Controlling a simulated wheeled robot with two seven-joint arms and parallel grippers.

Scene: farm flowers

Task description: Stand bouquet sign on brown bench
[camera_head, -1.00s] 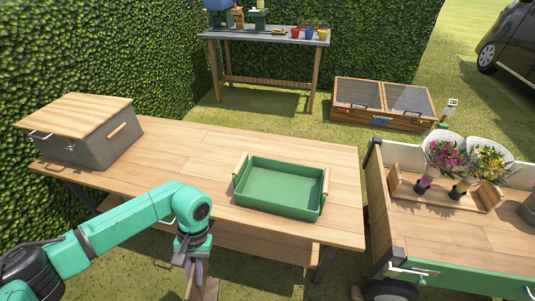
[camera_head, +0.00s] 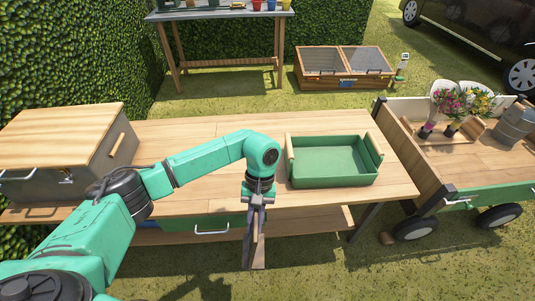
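The brown bench (camera_head: 190,130) with a light wooden top spans the middle of the view. My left gripper (camera_head: 258,200) points down at the bench's near edge, left of the green tray. A narrow brown wooden piece (camera_head: 258,252) hangs below its fingers and looks held; it may be the bouquet sign seen edge-on. Its face is not visible, and contact with the fingers is hard to make out. My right gripper is not in view.
A green tray (camera_head: 333,178) stands on the bench's right part, and a grey box with wooden lid (camera_head: 60,135) on its left. The bench top between them is partly clear. A cart (camera_head: 480,160) with bouquets (camera_head: 447,103) stands at right.

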